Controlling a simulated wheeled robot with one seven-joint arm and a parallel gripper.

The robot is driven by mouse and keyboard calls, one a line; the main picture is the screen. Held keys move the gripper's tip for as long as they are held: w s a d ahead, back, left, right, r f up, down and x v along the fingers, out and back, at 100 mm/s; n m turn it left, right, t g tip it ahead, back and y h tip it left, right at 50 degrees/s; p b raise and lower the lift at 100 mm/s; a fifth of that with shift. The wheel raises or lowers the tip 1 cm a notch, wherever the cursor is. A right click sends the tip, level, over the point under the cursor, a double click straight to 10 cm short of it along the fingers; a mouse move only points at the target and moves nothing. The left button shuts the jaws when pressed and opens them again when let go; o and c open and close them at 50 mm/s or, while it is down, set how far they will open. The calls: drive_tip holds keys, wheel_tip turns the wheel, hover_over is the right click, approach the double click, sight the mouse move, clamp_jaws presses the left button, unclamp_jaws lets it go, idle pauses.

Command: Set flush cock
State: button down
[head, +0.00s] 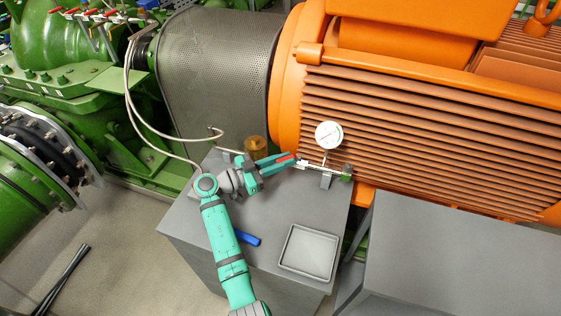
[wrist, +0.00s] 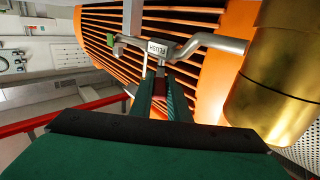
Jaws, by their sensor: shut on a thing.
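The flush cock sits on a thin steel pipe (head: 322,169) at the back of the grey bench top, in front of the orange motor. In the wrist view a plate marked FLUSH (wrist: 158,48) is just beyond my fingertips. My gripper (head: 290,162) reaches the cock from the left, and it also shows in the wrist view (wrist: 160,80). It is shut on the red lever (head: 284,159), which shows as a red piece between the fingers in the wrist view (wrist: 159,89). The fingers hide much of the lever and the cock body.
A pressure gauge (head: 328,134) stands above the pipe. A brass cylinder (head: 255,147) stands close behind my gripper. A blue item (head: 246,237) and a grey tray (head: 309,250) are on the bench (head: 190,238). The ribbed orange motor (head: 420,130) is behind.

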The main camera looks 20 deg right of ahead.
drive_tip(key=shift+d, duration=0.1)
drive_tip(key=c, duration=1.7)
unclamp_jaws()
drive_tip(key=a, duration=1.1)
drive_tip(key=shift+s, duration=0.35)
